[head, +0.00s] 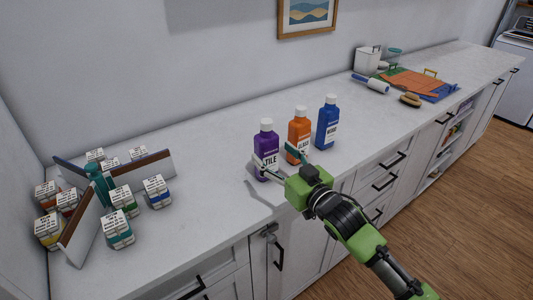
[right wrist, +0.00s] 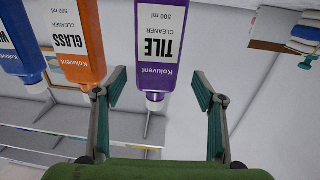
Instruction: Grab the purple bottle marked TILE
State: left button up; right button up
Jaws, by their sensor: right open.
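The purple bottle marked TILE (head: 265,152) stands upright on the white counter, leftmost of three bottles in the head view. In the right wrist view, which is upside down, the TILE bottle (right wrist: 163,45) shows ahead of the jaws, left of the middle between them. My right gripper (head: 280,161) is open and empty at the bottles' front; it also shows in the right wrist view (right wrist: 162,90). One finger is near the TILE bottle and the other is near the orange bottle marked GLASS (head: 300,133). Whether either finger touches is unclear. My left gripper is not in view.
A blue bottle (head: 327,124) stands right of the orange one. Several small labelled boxes (head: 118,228) and a brown-edged divider (head: 142,170) are at the counter's left. Counter left of the TILE bottle is clear.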

aim_at(271, 148)
jog(key=p+x, duration=0.1)
jog(key=x, duration=0.3)
jog(key=shift+d+r, duration=0.15)
jog(key=shift+w+a, duration=0.35)
jog(key=shift+w, duration=0.25)
jog(key=c, duration=1.7)
jog(key=shift+o, duration=0.2)
jog(key=shift+r, duration=0.1)
